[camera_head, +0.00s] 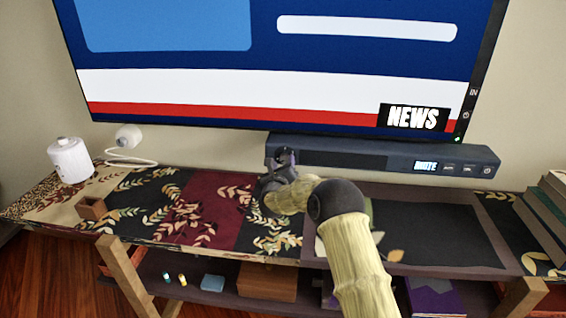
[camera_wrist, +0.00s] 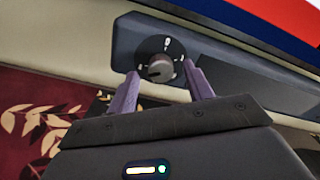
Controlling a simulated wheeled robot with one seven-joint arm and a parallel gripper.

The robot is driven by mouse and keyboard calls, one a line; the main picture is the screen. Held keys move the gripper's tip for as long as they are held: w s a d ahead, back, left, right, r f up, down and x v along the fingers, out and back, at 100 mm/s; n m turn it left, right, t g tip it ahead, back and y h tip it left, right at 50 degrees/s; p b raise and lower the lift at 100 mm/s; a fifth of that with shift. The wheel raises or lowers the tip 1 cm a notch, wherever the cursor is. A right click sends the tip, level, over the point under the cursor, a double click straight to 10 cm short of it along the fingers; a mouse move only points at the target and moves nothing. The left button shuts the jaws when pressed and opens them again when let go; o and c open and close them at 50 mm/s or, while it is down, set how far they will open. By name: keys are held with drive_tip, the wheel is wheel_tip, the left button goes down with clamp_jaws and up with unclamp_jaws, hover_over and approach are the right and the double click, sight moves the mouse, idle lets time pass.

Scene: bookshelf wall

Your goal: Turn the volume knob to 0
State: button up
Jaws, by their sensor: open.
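The volume knob (camera_wrist: 158,70) is a round dark dial with a grey face, on the left end of the dark box's front. White marks show around it in the wrist view, but the exact setting is too small to read. My gripper (camera_wrist: 163,85) is open, with one purple finger on each side of the knob. I cannot tell whether the fingers touch it. In the head view my gripper (camera_head: 280,160) is at the left end of the dark box (camera_head: 340,157) and hides the knob. The box's display (camera_head: 426,165) reads "MUTE".
A large television (camera_head: 270,60) showing "NEWS" stands right above the box. A white canister (camera_head: 70,160), a white round device (camera_head: 128,136) and a small brown box (camera_head: 91,208) are at the left of the patterned tabletop (camera_head: 215,215). Books (camera_head: 548,215) lie at the right end.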

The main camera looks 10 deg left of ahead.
drive_tip(key=shift+w, duration=0.75)
drive_tip(key=c, duration=1)
